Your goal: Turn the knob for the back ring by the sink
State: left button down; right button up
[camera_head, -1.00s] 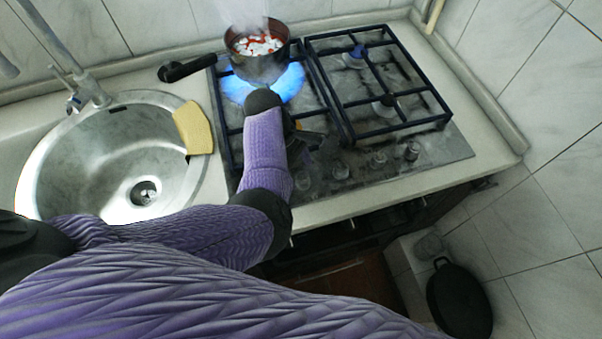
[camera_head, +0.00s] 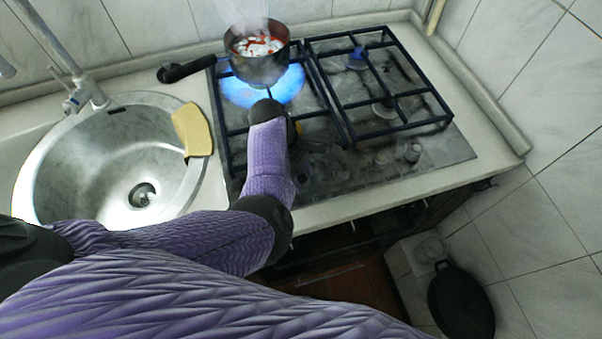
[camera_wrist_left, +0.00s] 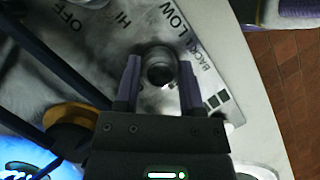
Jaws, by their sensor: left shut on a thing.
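In the left wrist view, a round dark stove knob (camera_wrist_left: 159,70) sits between the two fingers of my left gripper (camera_wrist_left: 157,80), which is shut on it. The panel around it (camera_wrist_left: 110,48) carries the marks OFF, HI, LOW and BACK. In the head view, my left forearm (camera_head: 268,155) reaches over the left side of the hob (camera_head: 440,158) and hides the gripped knob and the fingertips. A blue flame (camera_head: 286,87) burns on the back ring by the sink, under a dark pot (camera_head: 262,68) with red and white contents and rising steam. My right gripper is not in view.
The pot's dark handle (camera_head: 187,69) points left. A round steel sink (camera_head: 95,178) with a yellow cloth or board (camera_head: 192,130) on its rim lies left. Black grates (camera_head: 372,133) cover the rings.

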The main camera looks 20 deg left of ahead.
pick_arm(q)
jog(key=shift+m, duration=0.3)
jog(key=m+g, duration=0.1)
jog(key=m, duration=0.1)
jog(key=shift+w+m+y+p, duration=0.1)
jog(key=shift+m+y+p, duration=0.3)
jog(key=m+g, duration=0.1)
jog(key=m, duration=0.1)
jog(key=shift+m+y, duration=0.3)
jog(key=shift+m, duration=0.1)
jog(key=m+y, duration=0.1)
jog(key=m, duration=0.2)
jog(key=m+g+y+b, duration=0.1)
jog(key=m, duration=0.2)
jog(key=shift+w+d, duration=0.1)
jog(key=m+y, duration=0.1)
jog(key=m, duration=0.1)
jog(key=m+y+b, duration=0.1)
jog(key=m, duration=0.2)
jog(key=shift+d+m+g, duration=0.1)
jog(key=shift+m+g, duration=0.2)
jog(key=shift+c, duration=1)
grip_release()
